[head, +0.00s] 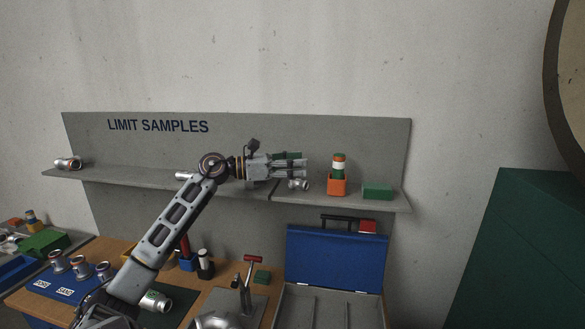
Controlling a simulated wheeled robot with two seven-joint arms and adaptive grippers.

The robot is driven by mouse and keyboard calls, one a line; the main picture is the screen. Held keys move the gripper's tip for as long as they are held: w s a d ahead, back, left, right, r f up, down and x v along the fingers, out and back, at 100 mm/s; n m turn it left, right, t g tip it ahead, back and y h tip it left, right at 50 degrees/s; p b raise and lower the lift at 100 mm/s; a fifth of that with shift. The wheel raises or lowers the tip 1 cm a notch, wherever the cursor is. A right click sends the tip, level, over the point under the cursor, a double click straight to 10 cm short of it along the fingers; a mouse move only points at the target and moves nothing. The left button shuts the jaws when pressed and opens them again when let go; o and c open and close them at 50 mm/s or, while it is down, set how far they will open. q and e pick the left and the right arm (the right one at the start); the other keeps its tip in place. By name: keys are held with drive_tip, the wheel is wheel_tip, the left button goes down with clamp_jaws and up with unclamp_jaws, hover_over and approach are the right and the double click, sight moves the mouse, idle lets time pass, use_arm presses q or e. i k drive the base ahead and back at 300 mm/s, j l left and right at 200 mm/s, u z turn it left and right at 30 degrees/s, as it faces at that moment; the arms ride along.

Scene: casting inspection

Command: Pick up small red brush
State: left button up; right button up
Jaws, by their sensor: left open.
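No object can be made out for certain as the small red brush. A slim red upright item (185,244) stands in a small blue holder (187,264) on the bench, partly hidden by my left forearm. A small red block (368,226) shows at the top right of the blue case lid. My left gripper (302,164) is open, pointing right at the height of the shelf, well above and right of the slim red item. A green thing shows behind its fingers; whether it touches them is unclear. My right gripper is out of view.
The grey shelf (232,186) holds a metal casting (298,184), an orange holder (337,186) with a bottle, and a green box (377,191). Below are an open blue case (335,260), a red-handled clamp (253,259) and a dark bottle (205,265).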

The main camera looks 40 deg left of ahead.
sight(185, 249)
drive_tip(key=u, duration=2.3)
